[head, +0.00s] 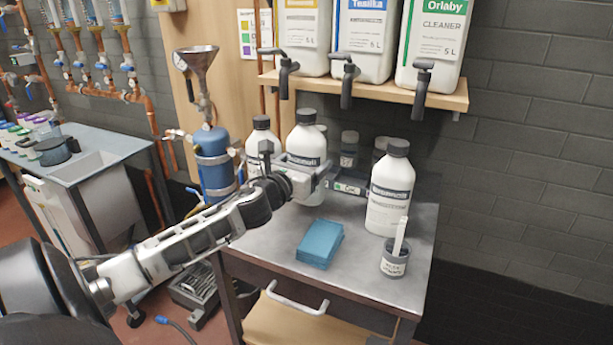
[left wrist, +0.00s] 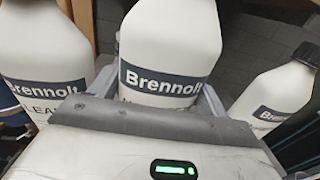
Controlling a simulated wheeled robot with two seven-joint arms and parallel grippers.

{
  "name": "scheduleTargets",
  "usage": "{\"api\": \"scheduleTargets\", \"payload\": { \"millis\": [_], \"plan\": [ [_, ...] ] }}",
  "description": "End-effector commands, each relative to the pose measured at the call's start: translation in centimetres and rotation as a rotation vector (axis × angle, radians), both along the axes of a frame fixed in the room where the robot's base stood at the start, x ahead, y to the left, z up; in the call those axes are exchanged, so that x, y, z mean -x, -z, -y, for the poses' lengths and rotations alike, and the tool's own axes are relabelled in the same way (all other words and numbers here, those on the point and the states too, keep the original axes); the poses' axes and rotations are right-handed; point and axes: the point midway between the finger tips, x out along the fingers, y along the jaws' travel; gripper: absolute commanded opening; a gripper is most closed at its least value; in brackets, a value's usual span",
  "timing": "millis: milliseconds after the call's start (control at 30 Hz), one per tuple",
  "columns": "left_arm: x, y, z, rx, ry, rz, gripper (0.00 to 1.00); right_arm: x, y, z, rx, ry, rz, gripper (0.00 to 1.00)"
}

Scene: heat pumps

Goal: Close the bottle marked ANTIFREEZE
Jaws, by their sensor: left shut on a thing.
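Several white bottles with dark blue label bands and dark caps stand on the metal-topped bench. My left gripper (head: 312,178) is shut around the middle bottle (head: 306,143), below its label. That bottle stands upright and has a dark cap on top. In the left wrist view the held bottle (left wrist: 170,35) reads "Brennolt"; the line below is hidden by the gripper. A left bottle (head: 262,143) and a right bottle (head: 390,195) are also upright with dark caps. I cannot read ANTIFREEZE on any label. My right gripper is not in view.
A shelf (head: 385,90) with large canisters and taps hangs above. A blue cylinder with a funnel (head: 212,160) stands at left.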

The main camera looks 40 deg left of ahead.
Motion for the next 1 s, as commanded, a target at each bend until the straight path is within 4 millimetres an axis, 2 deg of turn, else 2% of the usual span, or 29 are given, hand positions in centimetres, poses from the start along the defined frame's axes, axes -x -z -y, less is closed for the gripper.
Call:
{"api": "scheduleTargets", "payload": {
  "millis": [100, 200, 633, 667, 733, 1000],
  "plan": [
    [-0.3, 2.1, 0.2, 0.009, -0.001, -0.002, 0.12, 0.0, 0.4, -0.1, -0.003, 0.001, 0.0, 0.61],
    [-0.3, 3.2, 0.2, 0.007, 0.0, -0.002, 0.12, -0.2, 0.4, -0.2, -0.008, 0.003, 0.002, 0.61],
    [-0.2, 3.8, 0.1, 0.0, 0.001, -0.001, 0.12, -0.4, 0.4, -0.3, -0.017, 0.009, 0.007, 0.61],
    [-0.2, 3.8, 0.1, 0.0, 0.001, -0.001, 0.79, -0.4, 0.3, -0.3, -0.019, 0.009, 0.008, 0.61],
    [-0.2, 3.7, 0.1, 0.0, 0.001, -0.001, 0.98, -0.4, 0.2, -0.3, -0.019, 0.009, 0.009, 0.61],
    [-0.2, 3.6, 0.1, 0.001, 0.001, -0.001, 0.98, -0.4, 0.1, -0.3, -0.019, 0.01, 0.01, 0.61]
  ]
}}
